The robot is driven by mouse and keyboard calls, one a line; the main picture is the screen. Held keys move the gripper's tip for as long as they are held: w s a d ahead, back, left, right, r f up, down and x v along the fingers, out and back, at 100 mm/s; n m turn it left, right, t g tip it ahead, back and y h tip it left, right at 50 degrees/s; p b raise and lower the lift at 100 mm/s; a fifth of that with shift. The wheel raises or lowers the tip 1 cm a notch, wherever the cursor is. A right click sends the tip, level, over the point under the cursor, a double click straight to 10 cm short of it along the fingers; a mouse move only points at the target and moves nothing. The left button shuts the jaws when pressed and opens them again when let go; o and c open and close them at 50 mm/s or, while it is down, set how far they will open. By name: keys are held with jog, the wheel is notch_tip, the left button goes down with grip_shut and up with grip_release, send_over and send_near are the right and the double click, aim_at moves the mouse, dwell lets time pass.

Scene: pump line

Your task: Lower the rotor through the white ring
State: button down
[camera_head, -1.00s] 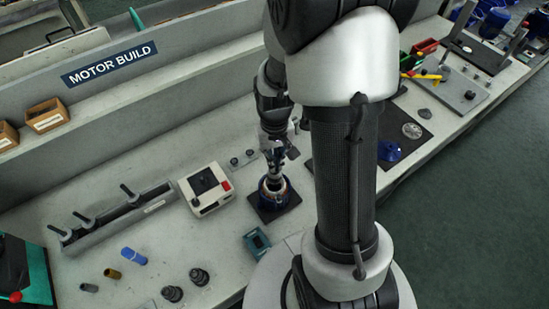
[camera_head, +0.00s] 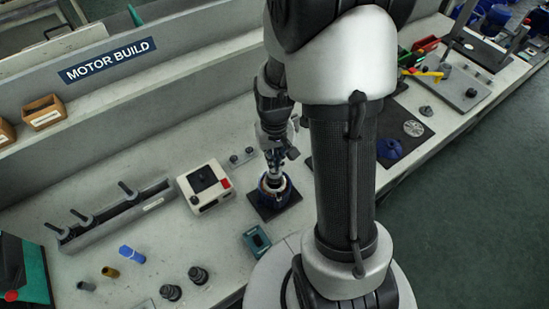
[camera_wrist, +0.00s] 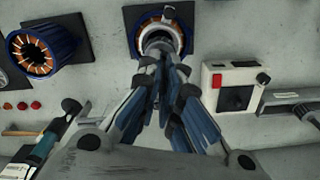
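The blue motor housing (camera_head: 287,198) stands on a dark square mat, and its copper windings (camera_wrist: 141,30) show in the wrist view. The white ring (camera_wrist: 177,41) sits in its mouth. My gripper (camera_head: 274,166) is above the housing, fingers pointing down. In the wrist view my gripper (camera_wrist: 163,62) has its fingertips close together on the grey metal rotor (camera_wrist: 157,37). The rotor is at the ring's opening, with its lower part hidden inside. I cannot tell how deep it is or whether it touches the ring.
A white control box (camera_head: 206,187) with a red button is left of the housing. A teal box (camera_head: 257,240) lies in front. A second blue wound housing (camera_wrist: 42,49) stands to the left in the wrist view. A grey rack (camera_head: 115,215) is farther left.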

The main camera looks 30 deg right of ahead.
dwell(0.7)
jog(key=shift+f+b, duration=2.3)
jog(key=shift+f, duration=0.5)
jog(key=c, duration=1.7)
grip_release()
jog(key=shift+o, duration=1.1)
jog(key=shift+r, duration=0.15)
jog(key=shift+r+p, duration=2.05)
jog(key=shift+r, duration=0.35)
